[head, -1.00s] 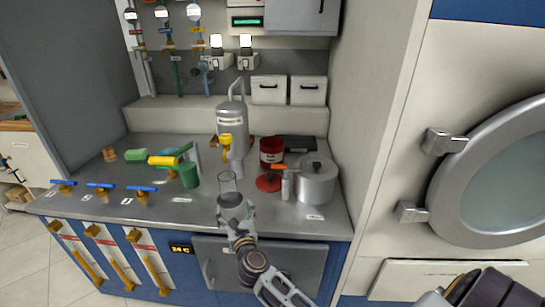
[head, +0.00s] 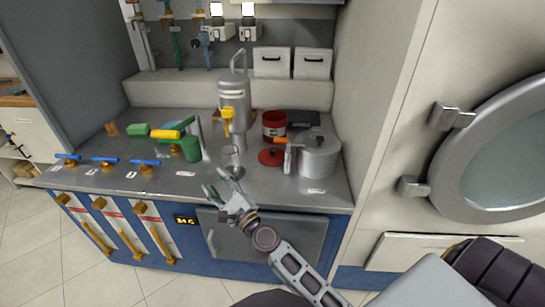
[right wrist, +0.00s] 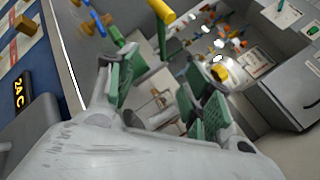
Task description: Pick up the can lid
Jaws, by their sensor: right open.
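The can lid (head: 270,157) is a flat red disc lying on the grey counter. It lies in front of a red can (head: 274,125) with a pale label and left of a steel pot. My right gripper (head: 223,183) is open and empty over the counter's front edge, in front and to the left of the lid and apart from it. Its green-padded fingers (right wrist: 163,88) show spread in the right wrist view, with nothing between them. I cannot make out the lid in that view. My left gripper is not in view.
A clear glass (head: 231,156) stands between my right gripper and the lid. A dispenser (head: 234,98) stands behind. A green cup (head: 191,149) is to the left.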

